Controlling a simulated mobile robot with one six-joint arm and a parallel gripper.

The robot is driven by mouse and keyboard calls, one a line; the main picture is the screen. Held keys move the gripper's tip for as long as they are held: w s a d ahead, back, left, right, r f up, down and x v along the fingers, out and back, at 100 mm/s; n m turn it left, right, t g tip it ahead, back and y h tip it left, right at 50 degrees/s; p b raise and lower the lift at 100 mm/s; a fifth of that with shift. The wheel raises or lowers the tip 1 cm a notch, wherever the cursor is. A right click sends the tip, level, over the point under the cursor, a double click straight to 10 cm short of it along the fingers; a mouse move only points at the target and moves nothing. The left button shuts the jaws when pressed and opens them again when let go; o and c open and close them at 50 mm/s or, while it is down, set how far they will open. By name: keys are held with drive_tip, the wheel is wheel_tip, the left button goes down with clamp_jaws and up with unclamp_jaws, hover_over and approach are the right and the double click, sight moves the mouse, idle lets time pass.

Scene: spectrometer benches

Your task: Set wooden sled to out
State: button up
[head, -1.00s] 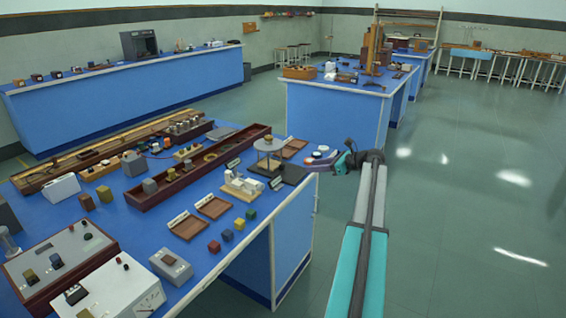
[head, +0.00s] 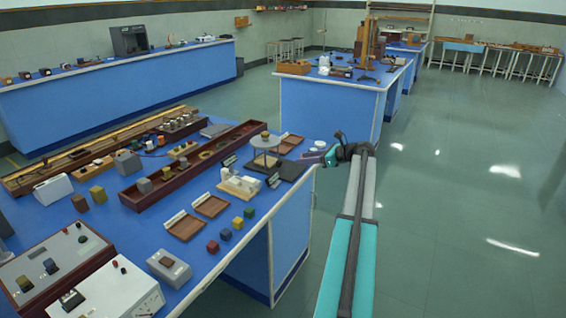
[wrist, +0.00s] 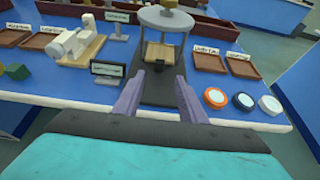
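The wooden sled (wrist: 160,55) is a small light-brown block with a dark top. In the wrist view it sits low beneath a round grey disc (wrist: 166,18) on thin legs, on a dark base plate (wrist: 158,88). In the head view the disc stand (head: 265,143) is near the bench's right end, and I cannot make out the sled there. My gripper (wrist: 157,82) has two purple fingers spread apart with nothing between them. They reach over the near end of the base plate, short of the sled. In the head view my gripper (head: 318,157) is at the bench's right edge.
A small label sign (wrist: 107,70) and a white device on a wooden base (wrist: 75,45) stand to the left.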

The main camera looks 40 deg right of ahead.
sight(280, 161)
drive_tip(key=p+x, duration=0.1)
drive_tip(key=x, duration=1.1)
drive_tip(key=shift+w+a+f, duration=0.1)
drive_tip(key=shift+c, duration=0.3)
clamp_jaws()
